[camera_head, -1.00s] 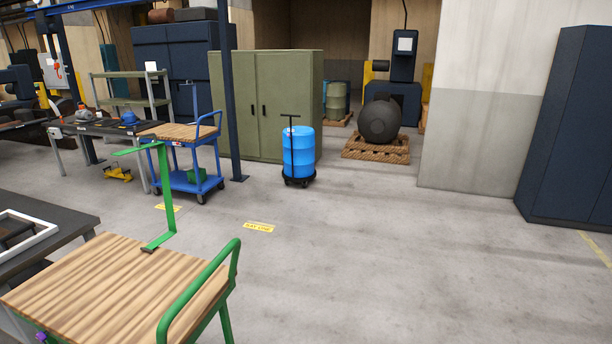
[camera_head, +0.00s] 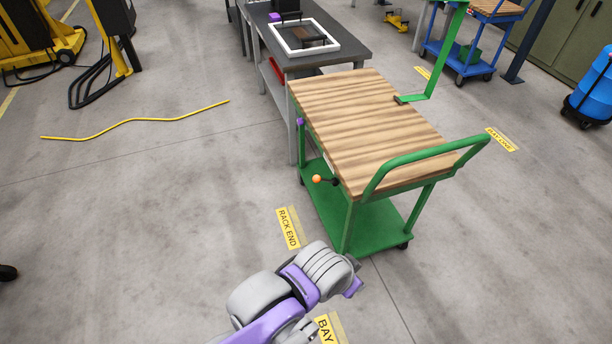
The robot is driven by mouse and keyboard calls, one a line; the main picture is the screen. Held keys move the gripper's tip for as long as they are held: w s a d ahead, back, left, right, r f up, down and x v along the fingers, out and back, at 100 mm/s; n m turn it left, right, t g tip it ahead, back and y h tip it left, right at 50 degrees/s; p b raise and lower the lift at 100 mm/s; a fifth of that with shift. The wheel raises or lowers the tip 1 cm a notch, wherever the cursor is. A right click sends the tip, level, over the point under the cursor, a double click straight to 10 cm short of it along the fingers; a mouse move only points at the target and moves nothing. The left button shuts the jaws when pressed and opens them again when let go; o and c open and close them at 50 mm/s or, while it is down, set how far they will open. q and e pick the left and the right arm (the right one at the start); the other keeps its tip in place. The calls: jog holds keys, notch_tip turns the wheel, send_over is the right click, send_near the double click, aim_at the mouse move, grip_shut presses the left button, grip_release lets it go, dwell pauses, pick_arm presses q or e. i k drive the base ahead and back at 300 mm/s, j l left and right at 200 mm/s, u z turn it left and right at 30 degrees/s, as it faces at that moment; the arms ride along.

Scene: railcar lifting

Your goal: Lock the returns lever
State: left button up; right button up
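My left arm, grey and purple, reaches in from the bottom. Its gripper end (camera_head: 353,287) is in front of and below the cart's near corner, apart from the lever. Its fingers are too small and turned away to show whether they are open. My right gripper is out of view.
The cart's green push handle (camera_head: 425,155) rises at its right end. A dark table (camera_head: 330,62) with a white frame (camera_head: 304,37) stands behind the cart. A yellow cable (camera_head: 135,120) lies on the floor at left. The floor left of the cart is mostly clear.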

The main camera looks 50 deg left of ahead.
aim_at(325, 180)
jog(key=u, duration=1.5)
jog(key=i+l+u, duration=0.2)
jog(key=i, duration=0.5)
